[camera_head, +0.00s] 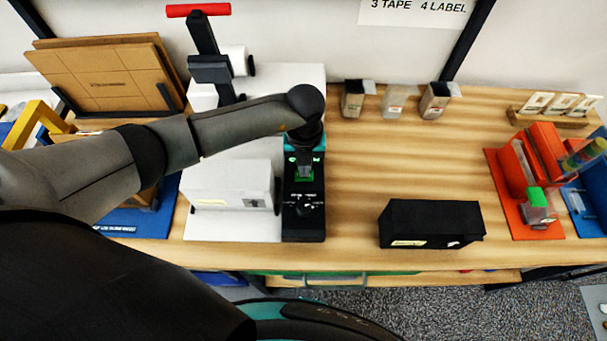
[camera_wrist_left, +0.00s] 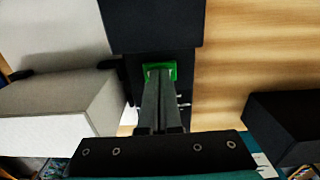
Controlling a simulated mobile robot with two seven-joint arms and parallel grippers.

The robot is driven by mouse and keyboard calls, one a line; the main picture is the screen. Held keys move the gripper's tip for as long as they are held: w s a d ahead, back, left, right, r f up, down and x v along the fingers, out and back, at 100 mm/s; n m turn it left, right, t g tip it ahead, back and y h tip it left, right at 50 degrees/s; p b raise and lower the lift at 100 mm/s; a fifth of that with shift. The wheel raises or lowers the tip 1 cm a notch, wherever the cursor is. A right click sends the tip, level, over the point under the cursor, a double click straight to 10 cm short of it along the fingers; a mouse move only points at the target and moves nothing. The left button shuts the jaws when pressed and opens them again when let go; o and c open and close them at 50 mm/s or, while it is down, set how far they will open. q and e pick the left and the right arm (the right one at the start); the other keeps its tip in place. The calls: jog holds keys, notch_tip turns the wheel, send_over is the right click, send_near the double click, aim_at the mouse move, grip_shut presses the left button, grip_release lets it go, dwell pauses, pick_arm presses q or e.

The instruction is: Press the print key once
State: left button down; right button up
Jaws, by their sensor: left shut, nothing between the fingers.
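A black control unit (camera_head: 303,228) stands on the white base, with a dial and small light markings on its front part. A green key (camera_head: 297,177) sits on its upper face; I take it to be the print key. It also shows in the left wrist view (camera_wrist_left: 161,65). My left gripper (camera_head: 305,170) points down over the green key, its fingers shut and empty. In the left wrist view the fingertips (camera_wrist_left: 158,72) overlap the key and hide part of it. I cannot tell whether they touch it. My right gripper is not in view.
A white box (camera_head: 230,186) stands left of the unit and a black box (camera_head: 431,222) to its right. A press with a red handle (camera_head: 198,10) rises behind. Small containers (camera_head: 394,101) stand at the back. Bare wood lies right of the unit.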

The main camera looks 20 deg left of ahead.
pick_arm(q)
jog(key=shift+f, duration=0.2)
jog(key=shift+r, duration=0.2)
notch_tip(320, 180, up, 7)
jog(key=p, duration=0.6)
jog(key=shift+f, duration=0.1)
jog(key=shift+s+f, duration=0.1)
dwell(0.7)
